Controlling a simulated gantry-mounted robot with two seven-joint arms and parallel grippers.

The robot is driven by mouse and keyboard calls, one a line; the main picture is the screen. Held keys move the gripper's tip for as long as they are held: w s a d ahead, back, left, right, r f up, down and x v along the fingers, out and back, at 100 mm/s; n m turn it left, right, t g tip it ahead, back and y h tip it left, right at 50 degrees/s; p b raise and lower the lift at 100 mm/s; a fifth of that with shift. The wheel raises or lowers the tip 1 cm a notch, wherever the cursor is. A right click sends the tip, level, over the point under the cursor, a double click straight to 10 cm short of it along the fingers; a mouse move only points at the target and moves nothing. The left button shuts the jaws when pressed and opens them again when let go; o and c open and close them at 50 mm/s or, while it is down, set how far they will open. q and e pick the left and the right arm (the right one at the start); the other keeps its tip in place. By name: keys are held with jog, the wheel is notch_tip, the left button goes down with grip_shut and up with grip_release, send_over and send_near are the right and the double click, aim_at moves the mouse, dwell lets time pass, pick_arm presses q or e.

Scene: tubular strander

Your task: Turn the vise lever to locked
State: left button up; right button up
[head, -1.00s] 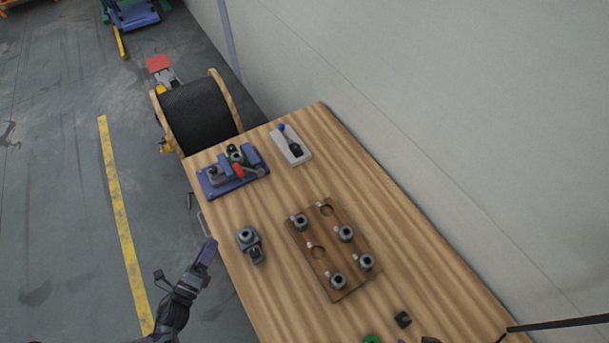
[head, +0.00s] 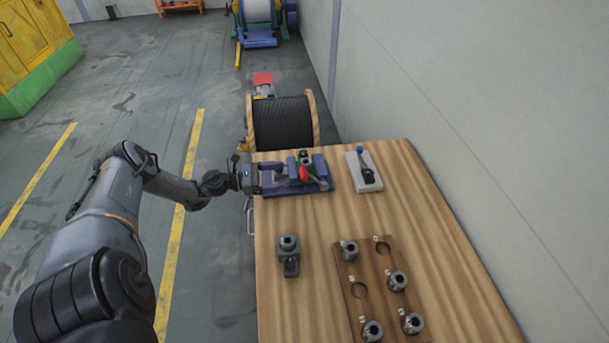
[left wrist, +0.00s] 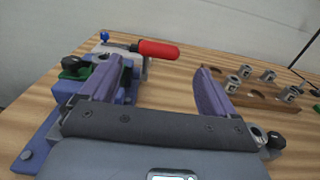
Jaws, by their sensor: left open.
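The vise (head: 318,184) is a blue fixture at the far left of the wooden bench, with a green part and a red-handled lever (head: 303,174). My left gripper (head: 280,174) is at the vise's left side, its fingers pointing right toward the red handle. In the left wrist view, the open jaws (left wrist: 157,68) have nothing between them. The red handle (left wrist: 157,49) shows just beyond the fingertips, roughly horizontal. The left finger covers part of the vise body (left wrist: 65,90). I cannot tell if that finger touches it. My right gripper is not in view.
A pale plate with a blue-knobbed lever (head: 365,172) stands right of the vise. A grey fixture (head: 289,255) and a wooden holder (head: 378,284) with several round metal parts are nearer. A black cable reel (head: 283,122) stands behind the bench. The bench's right side is clear.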

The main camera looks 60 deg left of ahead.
aim_at(300, 172)
pick_arm(q)
jog(key=p+x, duration=0.1)
jog(key=x, duration=0.6)
jog(key=shift+w+d, duration=0.1)
jog(key=shift+w, duration=0.2)
jog(key=shift+w+d, duration=0.2)
jog(key=shift+w, duration=0.25)
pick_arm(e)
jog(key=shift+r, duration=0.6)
pick_arm(q)
jog(key=shift+c, duration=0.3)
jog(key=c, duration=1.4)
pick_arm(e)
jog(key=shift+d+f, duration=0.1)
pick_arm(q)
jog(key=shift+o, duration=0.2)
jog(key=shift+s+a+f, duration=0.1)
jog(key=shift+s+f, duration=0.1)
jog(key=shift+f, duration=0.1)
